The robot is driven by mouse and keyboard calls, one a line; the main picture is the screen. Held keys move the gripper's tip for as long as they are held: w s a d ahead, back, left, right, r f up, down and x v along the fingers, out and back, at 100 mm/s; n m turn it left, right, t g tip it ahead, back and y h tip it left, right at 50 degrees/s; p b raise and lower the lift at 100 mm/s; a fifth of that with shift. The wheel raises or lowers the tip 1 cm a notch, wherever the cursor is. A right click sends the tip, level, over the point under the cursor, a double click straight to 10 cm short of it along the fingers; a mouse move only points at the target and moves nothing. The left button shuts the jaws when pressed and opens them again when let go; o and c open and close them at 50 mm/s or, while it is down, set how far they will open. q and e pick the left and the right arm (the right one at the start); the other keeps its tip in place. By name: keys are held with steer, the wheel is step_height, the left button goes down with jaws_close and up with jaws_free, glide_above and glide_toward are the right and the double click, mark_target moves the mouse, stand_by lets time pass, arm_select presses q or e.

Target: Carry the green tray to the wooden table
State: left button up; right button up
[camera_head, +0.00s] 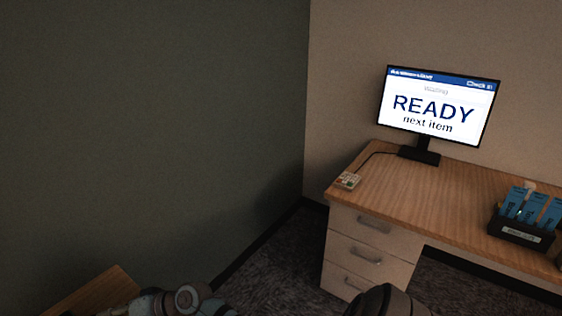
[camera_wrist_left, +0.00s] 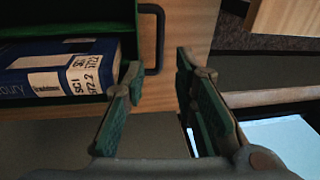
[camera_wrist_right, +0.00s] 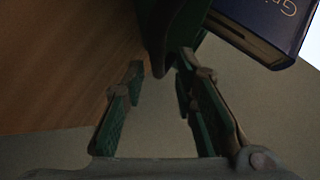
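The green tray (camera_wrist_left: 70,28) shows at the upper left of the left wrist view, on or over a wooden surface (camera_wrist_left: 195,25). A blue book (camera_wrist_left: 62,70) with white labels lies in it. The tray's black handle (camera_wrist_left: 159,40) is just ahead of my left gripper (camera_wrist_left: 157,75), which is open with nothing between its fingertips. In the right wrist view, a dark green part of the tray (camera_wrist_right: 188,25) and a dark handle-like piece (camera_wrist_right: 156,55) lie ahead of my right gripper (camera_wrist_right: 159,70), which is open. The tray is out of the head view.
In the head view, a wooden desk (camera_head: 400,190) with drawers carries a monitor (camera_head: 437,105) reading READY, a small device (camera_head: 348,180) and a black holder (camera_head: 520,232) of blue items. A wooden corner (camera_head: 95,290) shows at lower left. Dark carpet (camera_head: 285,270) lies between.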

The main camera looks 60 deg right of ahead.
steer(key=v, duration=1.2)
stand_by(1.0)
steer(key=shift+r, duration=2.45)
